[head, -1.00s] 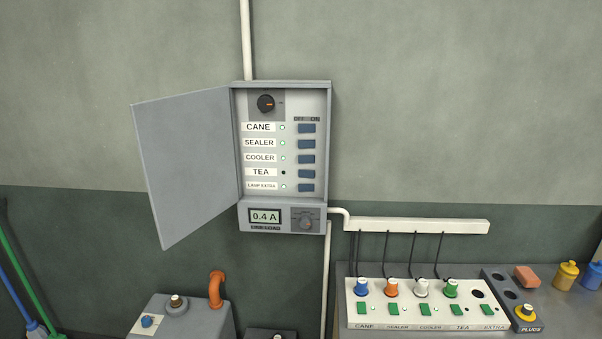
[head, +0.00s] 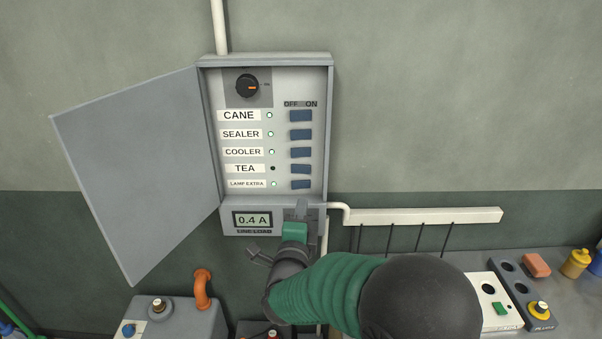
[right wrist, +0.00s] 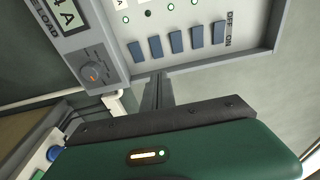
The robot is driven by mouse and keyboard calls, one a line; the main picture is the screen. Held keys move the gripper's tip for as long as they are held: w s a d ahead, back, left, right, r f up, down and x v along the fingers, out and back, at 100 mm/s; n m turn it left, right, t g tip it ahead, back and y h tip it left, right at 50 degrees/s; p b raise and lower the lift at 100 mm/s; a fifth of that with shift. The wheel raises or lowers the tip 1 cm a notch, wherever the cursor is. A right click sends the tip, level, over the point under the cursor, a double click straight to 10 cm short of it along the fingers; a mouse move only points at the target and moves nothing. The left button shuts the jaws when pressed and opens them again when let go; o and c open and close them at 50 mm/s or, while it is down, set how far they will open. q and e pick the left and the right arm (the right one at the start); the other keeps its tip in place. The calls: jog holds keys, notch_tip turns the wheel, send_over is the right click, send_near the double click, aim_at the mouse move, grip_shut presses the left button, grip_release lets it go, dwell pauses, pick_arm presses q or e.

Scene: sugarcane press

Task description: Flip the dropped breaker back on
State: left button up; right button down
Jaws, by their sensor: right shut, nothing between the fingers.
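The open grey breaker box (head: 325,130) hangs on the wall with a column of blue breakers under OFF and ON marks. The TEA breaker (head: 301,168) sits second from the bottom; its lamp (head: 273,168) is dark, while the other lamps look lit. The TEA breaker also shows in the right wrist view (right wrist: 156,46); its exact tilt is hard to tell. My right gripper (head: 302,206) is shut and empty, just below the breaker column, in front of the lower panel. Its fingers (right wrist: 157,84) point toward the lower breakers, apart from them. My left gripper is out of view.
The box door (head: 135,175) stands open to the left. A meter (head: 252,219) reads 0.4 A; the knob beside it (right wrist: 93,73) shows in the right wrist view. A white conduit (head: 420,216) runs right of the box.

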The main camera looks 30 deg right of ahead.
jog(key=p, duration=0.2)
send_near(309, 171)
jog(key=p+x, duration=0.2)
jog(key=x, duration=0.4)
jog(key=shift+w+r+p, duration=0.1)
jog(key=shift+r+p, duration=0.05)
jog(key=shift+p, duration=0.25)
jog(key=shift+w+d, duration=0.1)
jog(key=shift+w, duration=0.35)
jog(key=shift+s, duration=0.1)
jog(key=shift+d, duration=0.2)
jog(key=shift+d+b, duration=0.1)
jog(key=shift+b, duration=0.2)
